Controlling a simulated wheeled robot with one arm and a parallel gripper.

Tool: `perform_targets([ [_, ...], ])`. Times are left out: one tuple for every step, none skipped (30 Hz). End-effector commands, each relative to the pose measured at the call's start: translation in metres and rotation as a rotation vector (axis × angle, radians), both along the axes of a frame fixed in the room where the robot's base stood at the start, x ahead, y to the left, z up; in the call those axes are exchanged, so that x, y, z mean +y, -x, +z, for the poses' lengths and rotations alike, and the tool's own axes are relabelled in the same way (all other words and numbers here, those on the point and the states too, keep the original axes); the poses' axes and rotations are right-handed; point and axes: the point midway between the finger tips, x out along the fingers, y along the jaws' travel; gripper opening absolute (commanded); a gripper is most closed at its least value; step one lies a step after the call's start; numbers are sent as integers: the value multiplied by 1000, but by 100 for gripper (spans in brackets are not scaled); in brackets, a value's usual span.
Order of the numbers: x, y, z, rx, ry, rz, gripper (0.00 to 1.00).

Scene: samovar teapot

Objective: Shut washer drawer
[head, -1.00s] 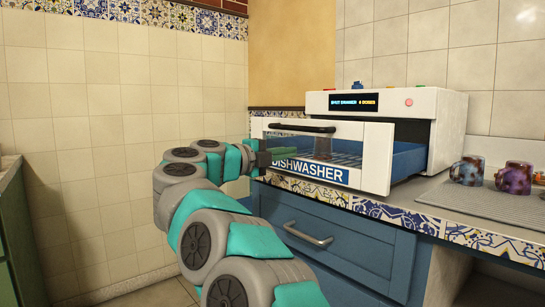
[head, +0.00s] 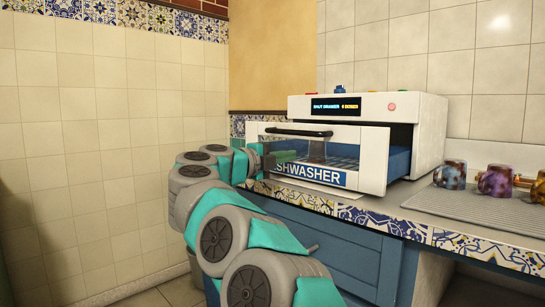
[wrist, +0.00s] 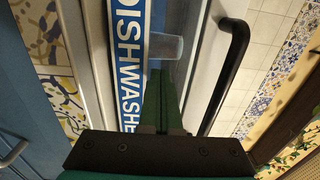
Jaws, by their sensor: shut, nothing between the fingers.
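The white countertop dishwasher (head: 420,109) stands on the tiled counter, its display reading "SHUT DRAWER" and more small text. Its drawer (head: 375,160) is pulled out toward me, with a glass front, a dark handle and a blue "DISHWASHER" label. The label (wrist: 128,60) and the dark handle (wrist: 236,60) also show in the wrist view. My gripper (head: 268,160) is shut and empty at the left part of the drawer front, below the handle. In the wrist view its fingers (wrist: 163,90) point at the front, between label and handle. I cannot tell whether they touch it.
Several mugs, one of them purple (head: 495,180), stand on a grey mat (head: 470,205) right of the dishwasher. A blue cabinet (head: 350,255) is under the counter. A tiled wall (head: 110,150) closes the left side.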

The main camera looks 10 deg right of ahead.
Motion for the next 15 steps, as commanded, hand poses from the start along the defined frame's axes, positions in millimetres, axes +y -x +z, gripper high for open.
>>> perform_targets([
  [-15, -4, 3, 2, -4, -6, 0],
  [-22, -7, 4, 2, -2, -6, 0],
  [-31, -13, 5, 1, -2, -5, 0],
  [-38, -17, 5, 1, -2, -4, 0],
  [-45, -22, 6, 2, -1, -5, 0],
  [-55, -28, 6, 3, -2, -8, 0],
  [-61, -33, 6, 3, 0, -7, 0],
  [-67, -38, 6, 3, 1, -5, 0],
  [-76, -45, 7, 3, 1, -5, 0],
  [-83, -49, 7, 3, 1, -7, 0],
  [-89, -53, 7, 3, 0, -8, 0],
  [-98, -59, 8, 2, -1, -7, 0],
  [-104, -63, 8, 1, -2, -6, 0],
  [-109, -67, 8, 0, -1, -7, 0],
  [-116, -72, 8, 0, 0, -7, 0],
])
